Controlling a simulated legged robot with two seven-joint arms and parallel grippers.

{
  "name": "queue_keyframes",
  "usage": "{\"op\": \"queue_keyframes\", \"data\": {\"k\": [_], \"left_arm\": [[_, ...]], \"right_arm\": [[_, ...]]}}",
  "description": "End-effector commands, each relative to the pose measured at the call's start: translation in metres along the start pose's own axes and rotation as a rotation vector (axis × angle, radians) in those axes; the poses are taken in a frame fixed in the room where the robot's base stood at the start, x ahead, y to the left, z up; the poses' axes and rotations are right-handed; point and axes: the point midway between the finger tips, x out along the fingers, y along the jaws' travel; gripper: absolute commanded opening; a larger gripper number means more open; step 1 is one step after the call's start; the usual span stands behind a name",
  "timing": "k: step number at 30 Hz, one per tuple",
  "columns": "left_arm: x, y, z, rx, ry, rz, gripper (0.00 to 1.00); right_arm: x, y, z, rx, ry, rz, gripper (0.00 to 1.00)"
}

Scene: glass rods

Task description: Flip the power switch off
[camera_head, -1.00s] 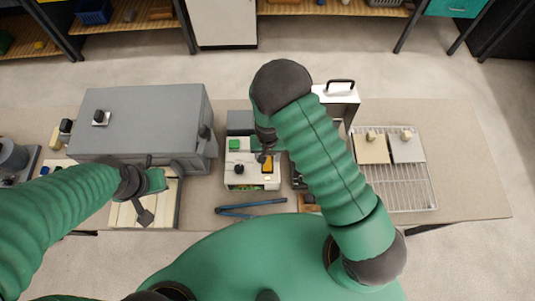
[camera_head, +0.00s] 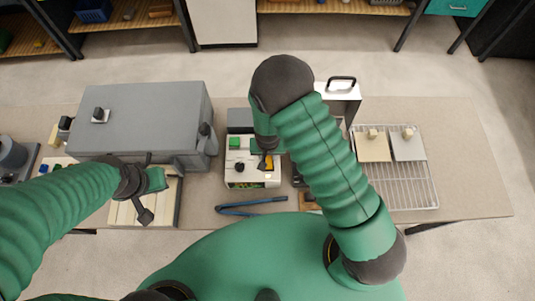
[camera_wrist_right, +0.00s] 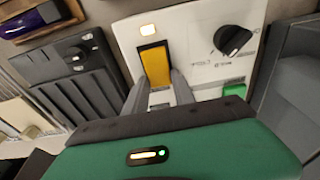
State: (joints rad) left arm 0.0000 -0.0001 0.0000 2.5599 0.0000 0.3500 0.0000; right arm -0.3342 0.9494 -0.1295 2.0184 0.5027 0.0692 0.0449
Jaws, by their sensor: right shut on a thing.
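The power switch is a yellow-orange rocker (camera_head: 270,163) in a dark frame on a small white box (camera_head: 237,180) at the middle of the table. In the right wrist view the rocker (camera_wrist_right: 155,62) lies just beyond my right fingertips. My right gripper (camera_head: 263,165) is over the box, and its two grey fingers (camera_wrist_right: 158,92) are at the rocker's near end. They are shut on the switch; the exact contact is partly hidden. My left gripper (camera_head: 146,214) hangs over a pale slatted tray at the left; its jaw opening is unclear.
The white box has a black knob (camera_wrist_right: 233,40), a green button (camera_wrist_right: 235,90) and a pale lit lamp (camera_wrist_right: 148,30). A large grey box (camera_head: 150,120) stands to the left. A wire rack (camera_head: 400,185) is at the right.

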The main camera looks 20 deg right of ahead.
Motion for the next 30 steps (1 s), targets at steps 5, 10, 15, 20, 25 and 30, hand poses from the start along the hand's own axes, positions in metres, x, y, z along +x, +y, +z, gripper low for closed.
{"op": "queue_keyframes", "data": {"k": [5,10,15,20,25,30], "left_arm": [[0.017,0.000,0.004,0.000,0.000,0.000,0.00],[0.019,0.000,0.005,0.000,0.000,0.000,0.00],[0.018,0.000,0.004,0.000,0.000,0.000,0.00],[0.018,0.000,0.004,0.000,0.000,0.000,0.00],[0.018,0.000,0.004,0.000,0.000,0.000,0.00],[0.018,0.000,0.004,0.000,0.000,0.000,0.00]], "right_arm": [[0.001,-0.001,0.005,-0.002,0.142,-0.002,0.00],[-0.002,-0.001,0.006,0.000,0.194,-0.002,0.00],[-0.003,-0.001,0.005,0.000,0.194,-0.003,0.00],[-0.003,-0.001,0.006,0.000,0.193,-0.002,0.43],[-0.003,-0.001,0.005,0.000,0.193,-0.002,0.53],[-0.003,-0.001,0.005,0.000,0.193,-0.002,0.53]]}}
